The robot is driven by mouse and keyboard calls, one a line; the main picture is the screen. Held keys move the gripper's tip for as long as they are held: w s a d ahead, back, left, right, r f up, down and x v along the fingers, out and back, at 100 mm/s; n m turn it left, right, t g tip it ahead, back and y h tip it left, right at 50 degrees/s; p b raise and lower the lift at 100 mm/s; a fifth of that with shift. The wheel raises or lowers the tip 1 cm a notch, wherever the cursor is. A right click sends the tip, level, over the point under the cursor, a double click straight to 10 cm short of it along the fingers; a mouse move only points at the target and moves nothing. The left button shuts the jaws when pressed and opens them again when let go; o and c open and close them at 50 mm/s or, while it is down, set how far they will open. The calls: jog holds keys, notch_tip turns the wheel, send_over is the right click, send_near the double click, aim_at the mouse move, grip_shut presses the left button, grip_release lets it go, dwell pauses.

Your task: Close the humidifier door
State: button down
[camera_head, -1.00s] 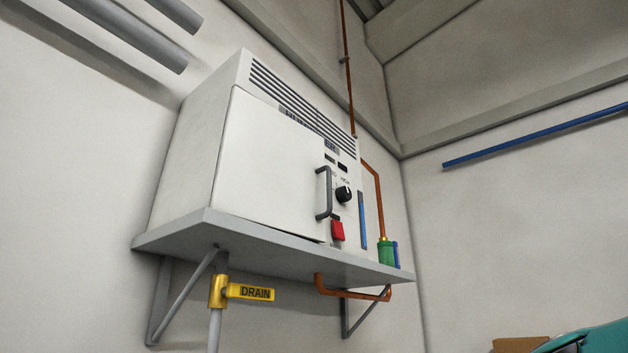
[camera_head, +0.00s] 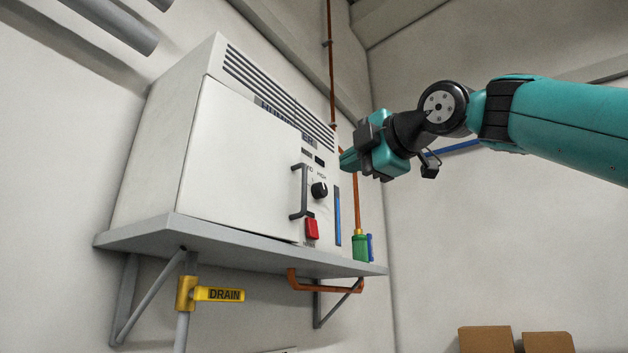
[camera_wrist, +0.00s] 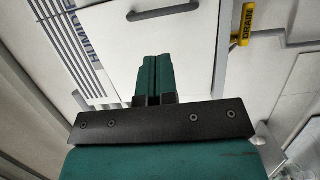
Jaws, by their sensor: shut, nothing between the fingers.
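The humidifier (camera_head: 150,150) is a white box on a grey wall shelf (camera_head: 240,248). Its white door (camera_head: 240,160) has a grey bar handle (camera_head: 300,190) near its right edge. The door's top edge covers part of the printed label (camera_head: 285,122), so it seems to stand slightly out from the front; the exact gap is unclear. My gripper (camera_head: 347,161) is to the right of the handle, apart from it, with teal fingers shut and empty. The wrist view shows the shut fingers (camera_wrist: 154,75) in front of the door (camera_wrist: 190,35), with the handle (camera_wrist: 163,11) beyond their tips.
A black knob (camera_head: 319,190), a red switch (camera_head: 312,229) and a blue strip (camera_head: 338,216) lie right of the handle. A copper pipe (camera_head: 331,70) and green fitting (camera_head: 360,246) stand at right. A yellow drain lever (camera_head: 218,295) hangs below the shelf. Cardboard boxes (camera_head: 487,340) are lower right.

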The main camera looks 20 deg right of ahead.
aim_at(305, 186)
jog(key=p+x, duration=0.4)
jog(key=x, duration=0.6)
jog(key=shift+r, duration=0.2)
jog(key=shift+w+a+f+p, duration=0.15)
jog(key=shift+w+f+p, duration=0.05)
jog(key=shift+w+p, duration=0.25)
